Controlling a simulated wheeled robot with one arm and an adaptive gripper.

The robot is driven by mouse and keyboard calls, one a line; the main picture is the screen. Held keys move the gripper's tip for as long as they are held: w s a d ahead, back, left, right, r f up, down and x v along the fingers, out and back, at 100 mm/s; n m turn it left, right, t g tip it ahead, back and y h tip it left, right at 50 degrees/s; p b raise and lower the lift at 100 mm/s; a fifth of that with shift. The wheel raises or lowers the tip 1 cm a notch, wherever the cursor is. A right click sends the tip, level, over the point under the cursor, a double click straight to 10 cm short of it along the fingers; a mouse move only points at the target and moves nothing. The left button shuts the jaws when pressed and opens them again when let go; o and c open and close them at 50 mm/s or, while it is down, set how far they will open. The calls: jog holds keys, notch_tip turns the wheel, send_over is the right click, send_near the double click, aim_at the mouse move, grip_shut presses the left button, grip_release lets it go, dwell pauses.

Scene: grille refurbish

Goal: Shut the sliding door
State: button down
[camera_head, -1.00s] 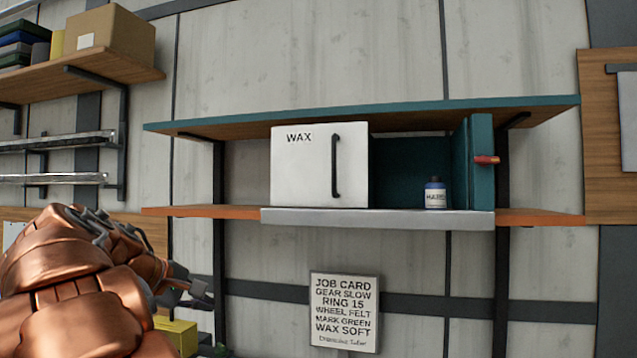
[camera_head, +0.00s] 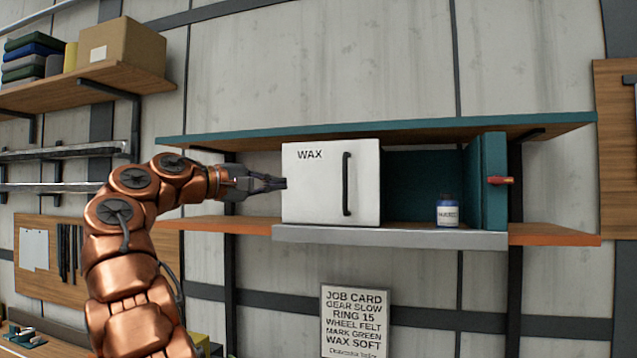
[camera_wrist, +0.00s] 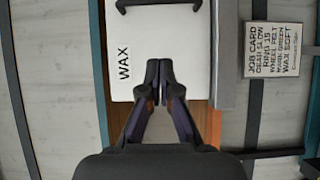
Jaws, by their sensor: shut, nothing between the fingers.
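The white sliding door (camera_head: 331,205), marked WAX with a black vertical handle (camera_head: 346,184), covers the left part of the teal cabinet.
A grey rail (camera_head: 390,236) runs along the front under the door. A red peg (camera_head: 501,180) sticks out at the cabinet's right end. A job card sign (camera_head: 354,322) hangs below. A shelf (camera_head: 90,85) with a cardboard box (camera_head: 122,45) is at upper left.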

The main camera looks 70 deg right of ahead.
send_near(332, 184)
jog(key=s+d, duration=0.2)
jog(key=s, duration=0.1)
jog(key=shift+s+d+f+b, duration=0.1)
jog(key=shift+s+d+b, duration=0.2)
jog(key=shift+s, duration=0.55)
jog(key=shift+s+d+b, duration=0.25)
jog(key=shift+s, duration=0.65)
jog(key=shift+s, duration=0.25)
